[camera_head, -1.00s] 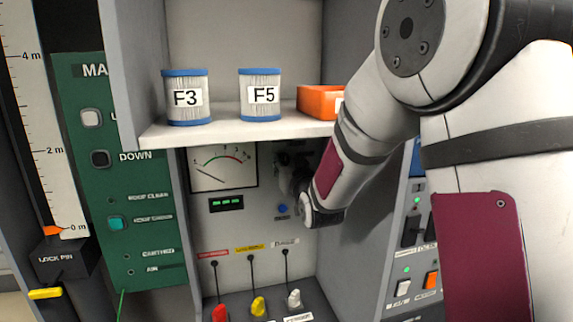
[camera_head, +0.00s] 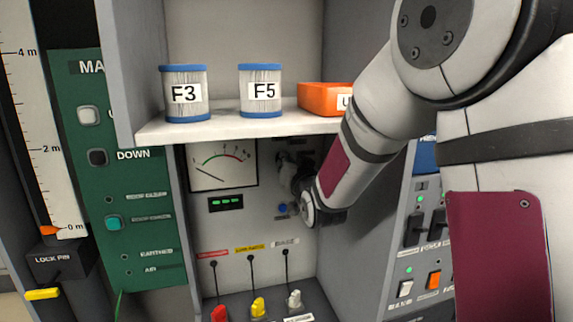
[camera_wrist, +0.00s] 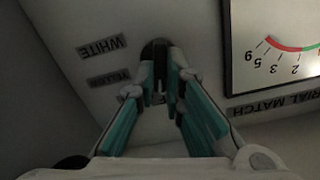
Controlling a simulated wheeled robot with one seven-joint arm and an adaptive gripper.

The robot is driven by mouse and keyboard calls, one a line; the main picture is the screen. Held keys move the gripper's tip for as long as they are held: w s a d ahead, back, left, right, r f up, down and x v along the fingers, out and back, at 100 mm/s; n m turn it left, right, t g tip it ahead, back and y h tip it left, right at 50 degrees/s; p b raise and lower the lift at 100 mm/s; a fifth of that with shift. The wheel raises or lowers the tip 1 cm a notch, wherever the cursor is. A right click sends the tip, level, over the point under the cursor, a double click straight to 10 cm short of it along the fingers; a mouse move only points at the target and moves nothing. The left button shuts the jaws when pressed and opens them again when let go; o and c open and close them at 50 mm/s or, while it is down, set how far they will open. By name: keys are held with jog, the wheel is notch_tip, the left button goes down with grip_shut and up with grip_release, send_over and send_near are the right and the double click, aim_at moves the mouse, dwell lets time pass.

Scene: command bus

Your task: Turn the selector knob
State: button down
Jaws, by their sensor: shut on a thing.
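The selector knob (camera_wrist: 157,47) is dark and sits on the pale panel at the top middle of the wrist view. Beside it, upside down in this view, are a label reading WHITE (camera_wrist: 102,46) and a partly readable second label (camera_wrist: 109,78). The two teal-padded fingers of my gripper (camera_wrist: 165,72) close together at the knob, gripping it. The fingers cover most of the knob, so its pointing direction cannot be told. In the head view my gripper (camera_head: 288,168) is small and dark against the panel, under the shelf, and the knob is hidden there.
A dial meter (camera_head: 222,167) is left of the gripper. A blue button (camera_head: 283,209) is just below it. The shelf (camera_head: 225,127) above holds canisters F3 (camera_head: 184,95) and F5 (camera_head: 261,92) and an orange bin (camera_head: 325,97). Red, yellow and white plugs stand below.

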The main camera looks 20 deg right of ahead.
jog(key=shift+d+m+b, duration=0.15)
jog(key=shift+m+b, duration=0.15)
jog(key=shift+m, duration=1.9)
jog(key=c, duration=1.7)
grip_release()
jog(key=s, duration=0.7)
jog(key=shift+s, duration=0.25)
